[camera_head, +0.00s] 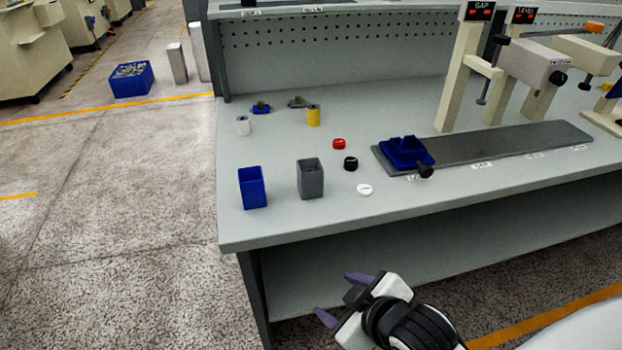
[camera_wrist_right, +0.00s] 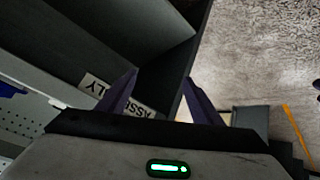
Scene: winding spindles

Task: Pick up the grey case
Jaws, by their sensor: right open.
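The grey case (camera_head: 311,179) is an open-topped upright box standing on the workbench (camera_head: 290,222) near its front left. A blue case (camera_head: 252,188) of similar shape stands to its left, apart from it. My right gripper (camera_head: 338,297) is in front of the bench's front edge, well short of the grey case, open and empty. In the right wrist view, its two purple fingers (camera_wrist_right: 160,95) are spread apart with nothing between them. The grey case does not show clearly in that view. My left gripper is not in view.
A red ring (camera_head: 339,144), a black ring (camera_head: 350,163) and a white ring (camera_head: 364,189) lie right of the grey case. A blue fixture (camera_head: 405,153) sits on a dark plate farther right.

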